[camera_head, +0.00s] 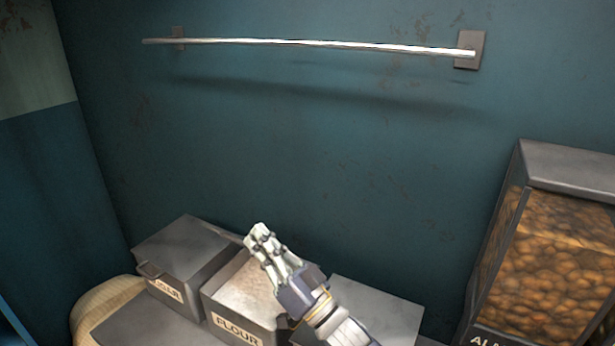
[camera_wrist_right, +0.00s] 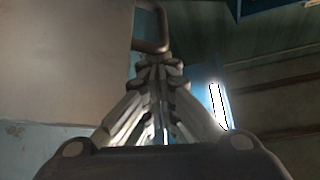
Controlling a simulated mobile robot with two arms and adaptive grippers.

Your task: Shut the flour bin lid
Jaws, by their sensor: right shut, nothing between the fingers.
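The flour bin (camera_head: 238,331) is a grey metal box with a FLOUR label, at the bottom middle of the head view. Its top shows a pale brown, flour-like surface, so it looks open. I cannot clearly make out its lid in the head view. My right gripper (camera_head: 258,234) is shut and empty, over the bin's back part, hiding its right side. In the right wrist view the closed fingers (camera_wrist_right: 160,75) point at a dark handle (camera_wrist_right: 152,42) beside a brownish panel (camera_wrist_right: 70,60); I cannot tell whether they touch. My left gripper is not in view.
A closed grey bin (camera_head: 188,250) with a front handle stands left of the flour bin. A flat grey top (camera_head: 378,310) lies to its right. A tall bin of brown nuts (camera_head: 550,260) stands far right. A metal rail (camera_head: 310,43) crosses the wall. A beige sack (camera_head: 95,308) is at lower left.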

